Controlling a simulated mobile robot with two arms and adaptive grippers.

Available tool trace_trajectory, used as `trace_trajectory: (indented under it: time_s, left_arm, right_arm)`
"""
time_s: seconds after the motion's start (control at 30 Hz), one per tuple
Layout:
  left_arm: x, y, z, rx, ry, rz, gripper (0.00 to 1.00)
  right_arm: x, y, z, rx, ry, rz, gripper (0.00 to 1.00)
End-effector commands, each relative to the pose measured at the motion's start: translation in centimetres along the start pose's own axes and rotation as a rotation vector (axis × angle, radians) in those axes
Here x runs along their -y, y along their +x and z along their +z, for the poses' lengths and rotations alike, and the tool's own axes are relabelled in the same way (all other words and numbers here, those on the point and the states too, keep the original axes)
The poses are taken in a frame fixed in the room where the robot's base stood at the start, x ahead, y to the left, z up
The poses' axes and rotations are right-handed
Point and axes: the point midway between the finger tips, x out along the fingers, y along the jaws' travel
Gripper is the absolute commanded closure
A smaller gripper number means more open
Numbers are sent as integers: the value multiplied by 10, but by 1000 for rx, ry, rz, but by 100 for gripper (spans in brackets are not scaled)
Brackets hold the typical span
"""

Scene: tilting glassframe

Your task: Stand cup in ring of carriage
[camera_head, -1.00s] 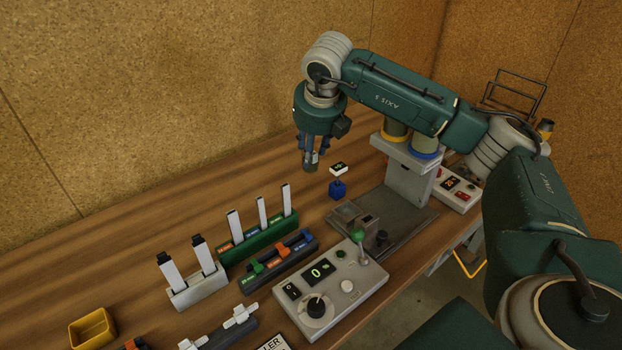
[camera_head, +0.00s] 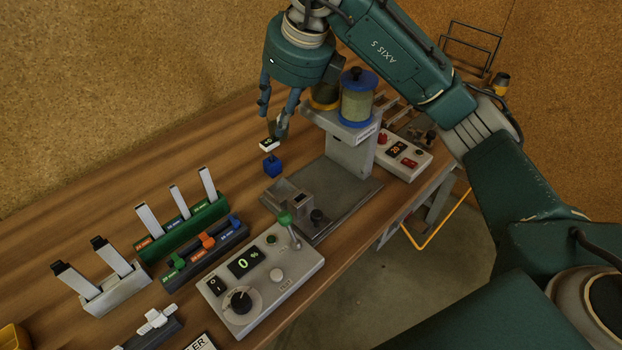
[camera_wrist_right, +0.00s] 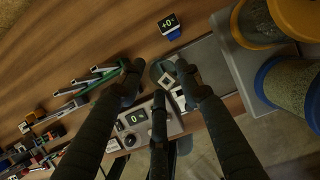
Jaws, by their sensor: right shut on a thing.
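My right gripper (camera_head: 279,112) points down over the bench, behind the small blue display block. It is shut on a small grey cup (camera_head: 281,128), held above the wood; the fingers hide much of it. In the right wrist view the cup (camera_wrist_right: 158,70) shows partly between the dark fingers. The likely carriage is a grey block (camera_head: 288,196) on a dark base plate (camera_head: 335,198), in front of a grey tower; I cannot make out its ring clearly. The cup is apart from it. My left gripper is not in view.
The tower (camera_head: 350,150) carries a blue-rimmed jar (camera_head: 358,100) and a yellow-rimmed one close to my right gripper. The blue display block (camera_head: 272,166) stands close below it. A control box (camera_head: 262,278) with a green-knobbed lever is in front. Bare wood lies behind left.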

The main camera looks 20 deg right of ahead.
Motion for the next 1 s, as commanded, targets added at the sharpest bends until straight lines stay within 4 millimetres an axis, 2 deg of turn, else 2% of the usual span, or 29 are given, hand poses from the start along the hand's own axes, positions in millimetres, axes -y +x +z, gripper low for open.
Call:
trace_trajectory:
  time_s: [0.2,0.33,0.5,0.63,0.77,1.0]
  left_arm:
    - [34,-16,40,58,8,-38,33]
    - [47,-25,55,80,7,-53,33]
    - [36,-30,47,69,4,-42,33]
    - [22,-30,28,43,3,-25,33]
    - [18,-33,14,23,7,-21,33]
    - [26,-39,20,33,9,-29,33]
  right_arm:
    - [0,53,-24,-9,4,1,94]
    - [1,84,-38,-9,4,0,94]
    - [1,116,-51,-5,4,0,94]
    - [1,128,-54,-2,5,-1,94]
    - [1,141,-60,-5,4,-2,94]
    - [1,168,-71,-2,5,-2,94]
